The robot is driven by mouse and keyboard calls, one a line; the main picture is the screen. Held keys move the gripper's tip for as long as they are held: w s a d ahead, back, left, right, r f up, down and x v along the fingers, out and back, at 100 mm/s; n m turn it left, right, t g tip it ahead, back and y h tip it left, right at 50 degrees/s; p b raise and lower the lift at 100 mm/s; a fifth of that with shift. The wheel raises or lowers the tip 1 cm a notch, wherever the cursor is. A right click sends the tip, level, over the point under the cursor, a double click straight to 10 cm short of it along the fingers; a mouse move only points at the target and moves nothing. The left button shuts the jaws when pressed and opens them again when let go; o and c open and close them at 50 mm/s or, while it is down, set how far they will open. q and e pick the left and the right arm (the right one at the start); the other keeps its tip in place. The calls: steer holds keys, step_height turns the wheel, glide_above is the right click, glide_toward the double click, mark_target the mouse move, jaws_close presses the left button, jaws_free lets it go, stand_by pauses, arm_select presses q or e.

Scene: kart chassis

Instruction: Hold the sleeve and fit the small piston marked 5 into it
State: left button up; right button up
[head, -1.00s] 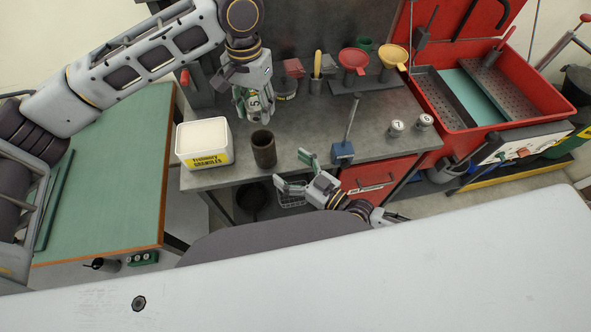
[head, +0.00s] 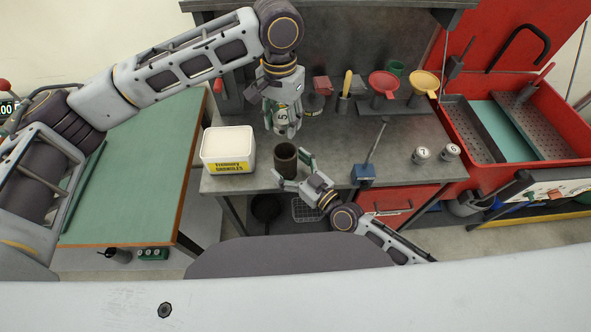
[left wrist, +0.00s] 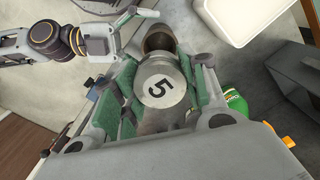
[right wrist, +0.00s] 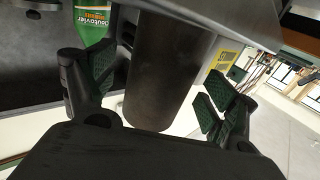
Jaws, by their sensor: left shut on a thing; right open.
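The small piston marked 5 (head: 282,116) is silver. My left gripper (head: 284,122) is shut on it and holds it upright above the sleeve. The left wrist view shows its numbered top (left wrist: 160,90) between green finger pads. The sleeve (head: 286,158) is a dark brown open tube standing at the bench's front edge, its mouth (left wrist: 158,42) partly hidden behind the piston in the left wrist view. My right gripper (head: 292,170) is open, its fingers to either side of the sleeve. The right wrist view shows the sleeve wall (right wrist: 168,70) between the fingers, with gaps visible.
A white tub (head: 228,146) stands left of the sleeve. A blue-based stand with a rod (head: 365,174) stands right. Two more numbered pistons (head: 421,155) sit farther right on the grey bench (head: 330,150). Funnels (head: 383,82) and a red chest (head: 468,130) lie behind and right.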

steer(key=shift+w+a, duration=0.5)
steer(key=shift+w, duration=0.05)
jaws_close()
stand_by(0.5)
arm_select(q)
steer(key=shift+f, duration=0.1)
steer(key=shift+f+m, duration=0.9)
steer(key=shift+f, duration=1)
